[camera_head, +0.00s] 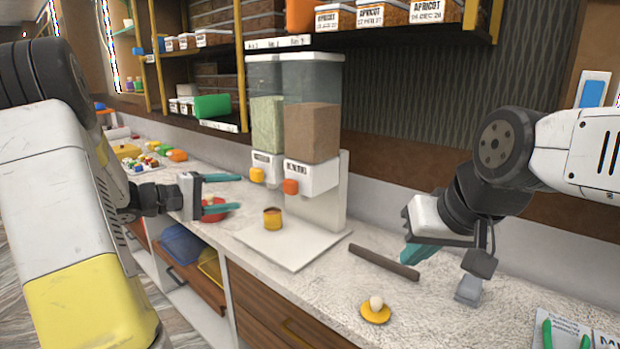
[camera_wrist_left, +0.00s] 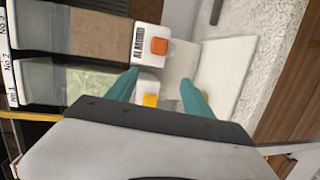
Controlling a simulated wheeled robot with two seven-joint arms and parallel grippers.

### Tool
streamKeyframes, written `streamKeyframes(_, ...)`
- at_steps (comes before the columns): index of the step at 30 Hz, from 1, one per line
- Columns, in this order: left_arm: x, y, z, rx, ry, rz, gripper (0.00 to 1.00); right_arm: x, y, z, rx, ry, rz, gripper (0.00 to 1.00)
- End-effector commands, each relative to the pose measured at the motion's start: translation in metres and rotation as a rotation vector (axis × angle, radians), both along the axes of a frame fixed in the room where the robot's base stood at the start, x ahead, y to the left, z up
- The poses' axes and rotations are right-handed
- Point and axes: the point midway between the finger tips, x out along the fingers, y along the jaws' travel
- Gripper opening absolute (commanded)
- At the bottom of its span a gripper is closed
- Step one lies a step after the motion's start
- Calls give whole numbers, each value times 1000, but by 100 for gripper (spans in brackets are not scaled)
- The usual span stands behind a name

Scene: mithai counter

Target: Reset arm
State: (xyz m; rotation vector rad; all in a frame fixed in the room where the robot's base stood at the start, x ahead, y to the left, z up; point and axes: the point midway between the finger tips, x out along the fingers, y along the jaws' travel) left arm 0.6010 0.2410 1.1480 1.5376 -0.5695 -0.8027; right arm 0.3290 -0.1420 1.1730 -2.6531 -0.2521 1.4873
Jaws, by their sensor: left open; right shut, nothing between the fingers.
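My left gripper (camera_head: 222,193) is open above the counter on the left, in front of a red bowl (camera_head: 214,209). Its two teal fingers stand apart and empty in the left wrist view (camera_wrist_left: 160,92), pointing towards the dispenser. My right gripper (camera_head: 416,253) is on the right above the counter, near the end of a dark bar (camera_head: 384,262). It holds nothing; its fingers are partly hidden by its own body.
A two-column dispenser (camera_head: 312,120) stands on a white base plate (camera_head: 292,243) with a yellow cup (camera_head: 272,218). A yellow saucer (camera_head: 368,314) bears a pale ball (camera_head: 376,303). A grey block (camera_head: 469,290) lies right. Shelves (camera_head: 375,38) hang above the counter.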

Motion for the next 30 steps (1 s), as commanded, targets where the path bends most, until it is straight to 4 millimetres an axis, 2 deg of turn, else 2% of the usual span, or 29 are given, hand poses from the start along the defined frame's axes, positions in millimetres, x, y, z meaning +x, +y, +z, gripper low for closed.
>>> streamKeyframes(1, -20, -34, 13, 66, 27, -81, 60, 0, 0, 0, 0, 0, 0, 0)
streamKeyframes(3, -53, -72, 19, 174, 83, -183, 60, 0, 0, 0, 0, 0, 0, 0)
streamKeyframes(6, -103, -110, 21, 344, 146, -292, 60, 0, 0, 0, 0, 0, 0, 0)
streamKeyframes(9, -151, -130, 19, 528, 181, -361, 60, 0, 0, 0, 0, 0, 0, 0)
streamKeyframes(12, -194, -136, 17, 720, 182, -393, 60, 0, 0, 0, 0, 0, 0, 0)
streamKeyframes(15, -228, -131, 16, 905, 151, -389, 60, 0, 0, 0, 0, 0, 0, 0)
streamKeyframes(18, -251, -121, 17, 1059, 95, -357, 60, 0, 0, 0, 0, 0, 0, 0)
streamKeyframes(23, -268, -106, 21, 1214, 6, -296, 60, 0, 0, 0, 0, 0, 0, 0)
streamKeyframes(30, -273, -99, 24, 1274, -40, -262, 60, 0, 0, 0, 0, 0, 0, 0)
